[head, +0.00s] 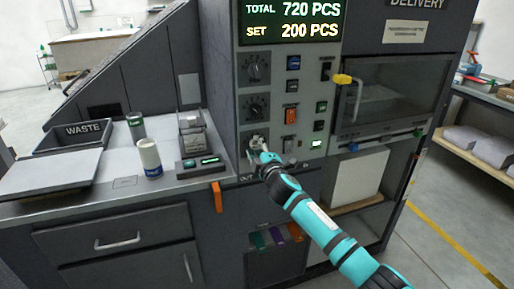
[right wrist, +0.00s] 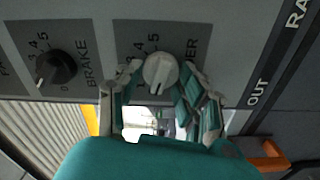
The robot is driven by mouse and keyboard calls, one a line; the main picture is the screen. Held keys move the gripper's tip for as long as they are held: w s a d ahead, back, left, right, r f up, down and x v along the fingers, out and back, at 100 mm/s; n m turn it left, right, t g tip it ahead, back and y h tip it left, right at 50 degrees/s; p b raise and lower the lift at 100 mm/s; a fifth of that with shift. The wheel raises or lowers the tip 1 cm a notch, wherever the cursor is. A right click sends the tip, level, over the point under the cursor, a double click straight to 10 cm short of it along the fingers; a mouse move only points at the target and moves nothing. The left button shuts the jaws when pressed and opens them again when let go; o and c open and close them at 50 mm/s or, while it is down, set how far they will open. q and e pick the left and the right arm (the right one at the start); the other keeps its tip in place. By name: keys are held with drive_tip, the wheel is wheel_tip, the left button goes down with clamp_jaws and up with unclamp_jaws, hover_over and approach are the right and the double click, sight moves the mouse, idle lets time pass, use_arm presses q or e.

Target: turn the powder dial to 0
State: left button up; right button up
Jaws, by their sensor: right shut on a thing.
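The powder dial is the lowest of the dials on the grey control panel; in the right wrist view it is a pale round knob (right wrist: 160,70) on a dark plate, with a label ending in "ER" and a visible 4 and 5. My right gripper (right wrist: 159,82) is shut on this knob, with one finger at each side. In the head view my right gripper (head: 256,148) is at the lowest dial and mostly covers it. I cannot read the knob's setting for certain. My left gripper is not in view.
The brake dial (right wrist: 57,68) sits beside the held knob, and above it in the head view (head: 255,106).

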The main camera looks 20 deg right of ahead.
drive_tip(key=shift+f, duration=0.1)
drive_tip(key=o, duration=1.1)
drive_tip(key=shift+o, duration=0.2)
drive_tip(key=shift+s, duration=0.1)
drive_tip(key=s, duration=1.2)
drive_tip(key=shift+d, duration=0.2)
drive_tip(key=shift+w, duration=0.1)
